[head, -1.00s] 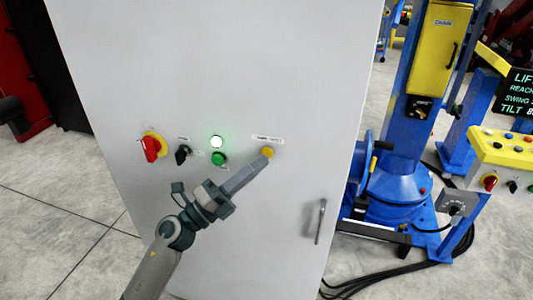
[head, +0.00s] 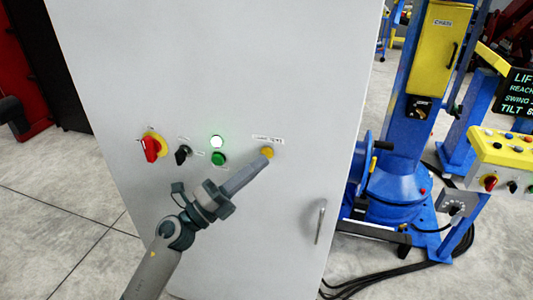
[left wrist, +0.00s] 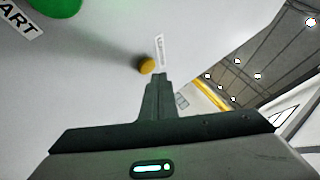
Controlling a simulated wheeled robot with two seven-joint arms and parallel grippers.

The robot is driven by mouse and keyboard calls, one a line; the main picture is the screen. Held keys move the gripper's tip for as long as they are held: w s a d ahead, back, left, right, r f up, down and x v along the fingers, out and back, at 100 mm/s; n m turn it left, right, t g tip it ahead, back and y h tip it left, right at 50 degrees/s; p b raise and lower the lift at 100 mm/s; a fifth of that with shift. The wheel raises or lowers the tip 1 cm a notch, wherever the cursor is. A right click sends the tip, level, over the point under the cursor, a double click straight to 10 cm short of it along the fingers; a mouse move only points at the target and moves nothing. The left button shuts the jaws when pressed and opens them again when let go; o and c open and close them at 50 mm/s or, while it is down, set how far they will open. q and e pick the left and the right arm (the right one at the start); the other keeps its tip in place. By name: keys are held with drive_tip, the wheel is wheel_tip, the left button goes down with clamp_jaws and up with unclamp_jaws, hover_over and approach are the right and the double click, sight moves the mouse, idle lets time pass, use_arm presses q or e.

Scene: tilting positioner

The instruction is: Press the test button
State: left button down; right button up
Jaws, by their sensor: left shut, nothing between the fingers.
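The yellow button (head: 267,153), below a small label (head: 268,140) that I read as a lamp test label, is on the front of the grey cabinet (head: 230,60). My left gripper (head: 262,162) is shut and empty, its fingertips at the lower left edge of the button. In the left wrist view the yellow button (left wrist: 147,66) shows just beyond the closed fingertips (left wrist: 155,77). I cannot tell whether they touch it. My right gripper is not in view.
Left of the yellow button are a green button (head: 219,159), a lit white lamp (head: 217,142), a black selector (head: 183,152) and a red rotary switch (head: 151,148) on yellow. A door handle (head: 320,221) is at lower right. The blue positioner (head: 400,190) stands right of the cabinet.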

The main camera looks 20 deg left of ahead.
use_arm(q)
drive_tip(key=shift+w, duration=0.85)
idle(1.6)
drive_tip(key=shift+s, duration=0.85)
drive_tip(key=shift+s, duration=0.1)
drive_tip(key=shift+s+a+p, duration=0.1)
drive_tip(key=shift+s+p, duration=0.35)
drive_tip(key=shift+s, duration=2)
